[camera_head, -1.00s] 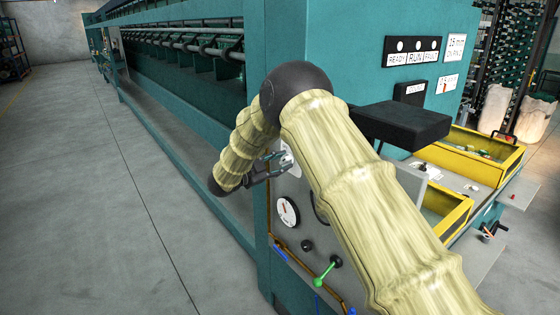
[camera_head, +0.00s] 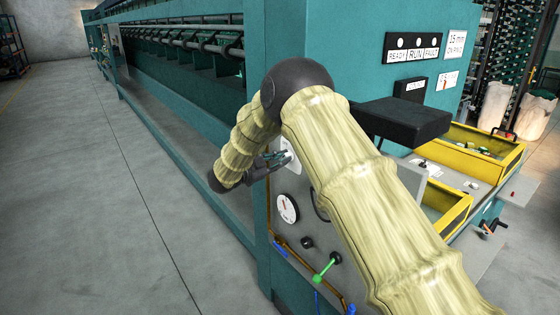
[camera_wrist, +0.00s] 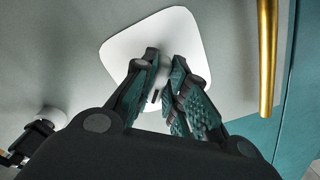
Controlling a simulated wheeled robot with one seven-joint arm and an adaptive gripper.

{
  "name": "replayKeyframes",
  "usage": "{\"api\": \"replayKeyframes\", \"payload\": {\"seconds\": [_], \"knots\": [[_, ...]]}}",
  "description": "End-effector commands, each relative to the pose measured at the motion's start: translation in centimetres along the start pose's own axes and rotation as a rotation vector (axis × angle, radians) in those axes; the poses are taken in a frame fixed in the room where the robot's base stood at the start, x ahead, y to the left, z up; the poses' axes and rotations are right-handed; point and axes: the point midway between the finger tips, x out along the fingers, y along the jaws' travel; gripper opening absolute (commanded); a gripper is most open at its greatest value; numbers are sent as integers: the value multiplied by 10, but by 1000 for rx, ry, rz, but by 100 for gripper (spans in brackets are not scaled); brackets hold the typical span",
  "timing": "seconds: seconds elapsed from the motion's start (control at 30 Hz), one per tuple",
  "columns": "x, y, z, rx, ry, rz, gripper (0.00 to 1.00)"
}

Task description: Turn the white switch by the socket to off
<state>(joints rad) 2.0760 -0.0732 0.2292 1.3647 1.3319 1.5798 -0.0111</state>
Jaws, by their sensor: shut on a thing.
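The white switch (camera_wrist: 157,88) is a small pale knob standing out from a white plate with rounded corners (camera_wrist: 190,32). In the wrist view my gripper (camera_wrist: 165,68) has a ribbed finger on each side of the knob and is shut on it. The fingers hide part of the knob, so its exact angle is hard to read. In the head view the plate (camera_head: 291,166) shows on the grey panel, with my gripper (camera_head: 284,158) at its face. I cannot make out a socket for certain.
Below the plate on the same panel are a round white dial (camera_head: 288,208), a black knob (camera_head: 307,243) and a green-handled lever (camera_head: 327,267). A brass-coloured rod (camera_wrist: 267,60) runs beside the plate. Open floor (camera_head: 100,200) lies to the left.

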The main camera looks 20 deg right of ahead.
Motion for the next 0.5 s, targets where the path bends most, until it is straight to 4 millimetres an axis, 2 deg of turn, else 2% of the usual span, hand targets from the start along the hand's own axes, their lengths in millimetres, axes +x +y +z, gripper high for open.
{"api": "replayKeyframes", "payload": {"seconds": [0.5], "knots": [[0,4,0,-427,-1,2,0]]}}
